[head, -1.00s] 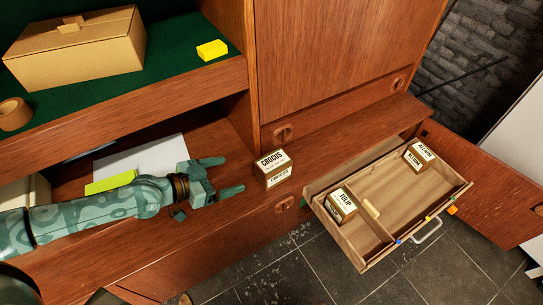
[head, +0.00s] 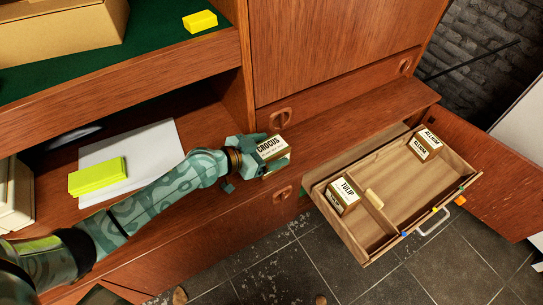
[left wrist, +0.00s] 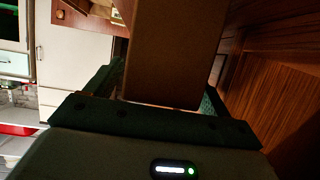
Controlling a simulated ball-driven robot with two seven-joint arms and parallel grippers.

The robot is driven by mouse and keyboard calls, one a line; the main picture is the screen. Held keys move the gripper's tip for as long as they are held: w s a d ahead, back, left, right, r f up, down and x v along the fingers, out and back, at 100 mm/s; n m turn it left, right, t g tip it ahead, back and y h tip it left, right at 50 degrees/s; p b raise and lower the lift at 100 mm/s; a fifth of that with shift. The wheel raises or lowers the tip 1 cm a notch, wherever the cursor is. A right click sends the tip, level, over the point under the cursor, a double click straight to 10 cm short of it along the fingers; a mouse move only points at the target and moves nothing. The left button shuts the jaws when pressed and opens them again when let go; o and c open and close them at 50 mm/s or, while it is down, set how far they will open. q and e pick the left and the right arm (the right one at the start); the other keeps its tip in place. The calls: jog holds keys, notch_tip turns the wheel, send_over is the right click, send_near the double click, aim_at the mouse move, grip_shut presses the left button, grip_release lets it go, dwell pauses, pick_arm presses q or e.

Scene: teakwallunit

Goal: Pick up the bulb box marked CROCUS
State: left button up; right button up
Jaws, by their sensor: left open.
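The bulb box marked CROCUS (head: 273,148) stands on the wooden ledge of the wall unit in the head view. My left gripper (head: 266,154) is at the box, its fingers open on either side of it. In the left wrist view the brown box (left wrist: 172,50) fills the space between the two fingers of my left gripper (left wrist: 165,92). I cannot tell whether the fingers touch it. My right gripper does not show.
An open drawer (head: 411,190) at the right holds a TULIP box (head: 343,196) and an ALLIUM box (head: 425,145). A white paper stack (head: 150,145) and a yellow-green block (head: 97,177) lie on the left shelf. A yellow block (head: 200,21) sits above.

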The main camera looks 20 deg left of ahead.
pick_arm(q)
jog(key=shift+w+d+f, duration=0.2)
jog(key=shift+w, duration=0.05)
jog(key=shift+r, duration=0.1)
jog(key=c, duration=1.2)
jog(key=shift+r, duration=0.1)
